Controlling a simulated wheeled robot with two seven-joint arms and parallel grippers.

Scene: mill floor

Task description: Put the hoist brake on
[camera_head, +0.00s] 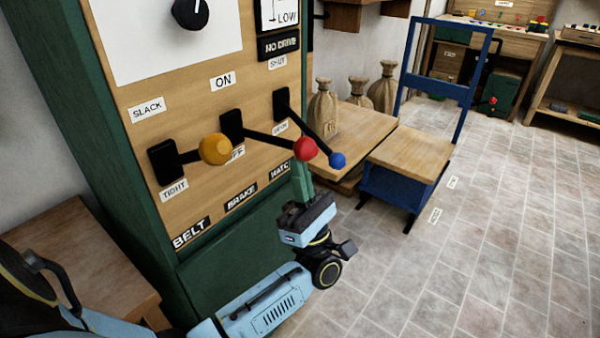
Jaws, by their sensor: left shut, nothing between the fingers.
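The brake lever is a black arm with a red knob (306,149), standing out from a black slot plate on the wooden panel (190,85). An ON label (223,81) is above its slot; the label below is partly hidden by the orange knob (215,149) of the belt lever. A BRAKE label (241,197) is lower down. The hatch lever with a blue knob (338,160) is to the right. My left gripper (301,168) is shut and empty, pointing up just below the red knob; I cannot tell whether it touches. My right gripper is not in view.
A blue cart (403,150) with a wooden top stands right of the panel, beside a wooden platform with several sacks (323,105). A wooden table (70,255) is at lower left. Benches (490,32) stand far back.

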